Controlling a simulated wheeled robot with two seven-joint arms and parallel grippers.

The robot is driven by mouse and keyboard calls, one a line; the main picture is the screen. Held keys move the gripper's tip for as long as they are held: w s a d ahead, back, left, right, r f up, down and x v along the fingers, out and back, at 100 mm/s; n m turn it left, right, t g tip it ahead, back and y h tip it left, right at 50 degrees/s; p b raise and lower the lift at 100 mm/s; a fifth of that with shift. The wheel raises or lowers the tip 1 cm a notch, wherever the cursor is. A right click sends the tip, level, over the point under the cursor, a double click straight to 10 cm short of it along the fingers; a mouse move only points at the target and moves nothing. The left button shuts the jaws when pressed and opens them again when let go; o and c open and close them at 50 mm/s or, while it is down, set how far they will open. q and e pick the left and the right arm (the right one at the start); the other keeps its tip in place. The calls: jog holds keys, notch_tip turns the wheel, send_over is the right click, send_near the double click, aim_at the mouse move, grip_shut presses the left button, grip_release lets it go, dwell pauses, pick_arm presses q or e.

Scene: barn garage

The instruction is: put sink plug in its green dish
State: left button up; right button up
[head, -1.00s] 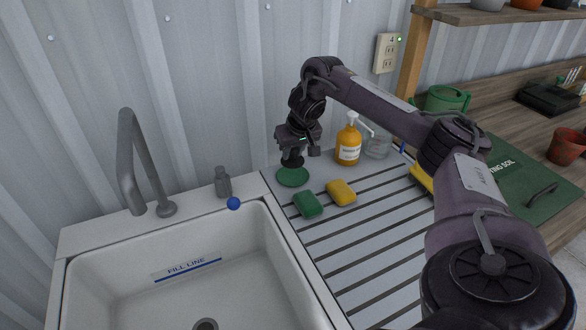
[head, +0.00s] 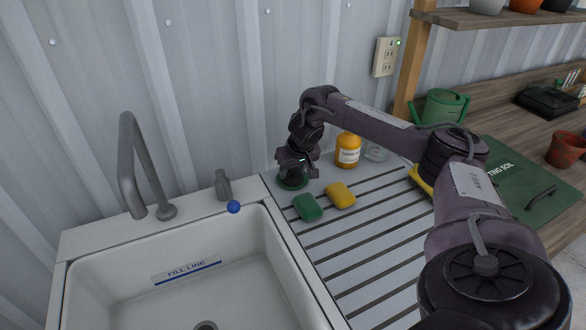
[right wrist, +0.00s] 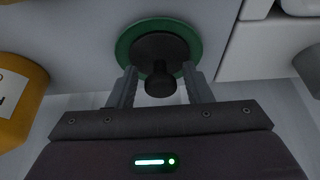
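The black sink plug (right wrist: 160,50) lies in the green dish (right wrist: 123,48), its round knob towards my right gripper (right wrist: 159,72). The fingers of my right gripper stand apart on either side of the knob, with a gap to it on both sides, so the gripper is open. In the head view my right gripper (head: 295,172) is low over the green dish (head: 292,186), which sits on the drainboard's back left corner. It hides most of the plug there. My left gripper is not in view.
A green sponge (head: 308,207) and a yellow sponge (head: 341,195) lie in front of the dish. An orange soap bottle (head: 348,151) stands to its right. The sink (head: 190,245) and grey faucet (head: 130,165) are left. The metal wall is close behind.

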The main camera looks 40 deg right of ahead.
jog(key=shift+r, duration=0.1)
jog(key=shift+r, duration=0.3)
jog(key=p+v, duration=0.2)
jog(key=v, duration=0.9)
jog(key=shift+s+a+r, duration=0.15)
jog(key=shift+s+r, duration=0.05)
jog(key=shift+r, duration=0.05)
jog(key=shift+f, duration=0.15)
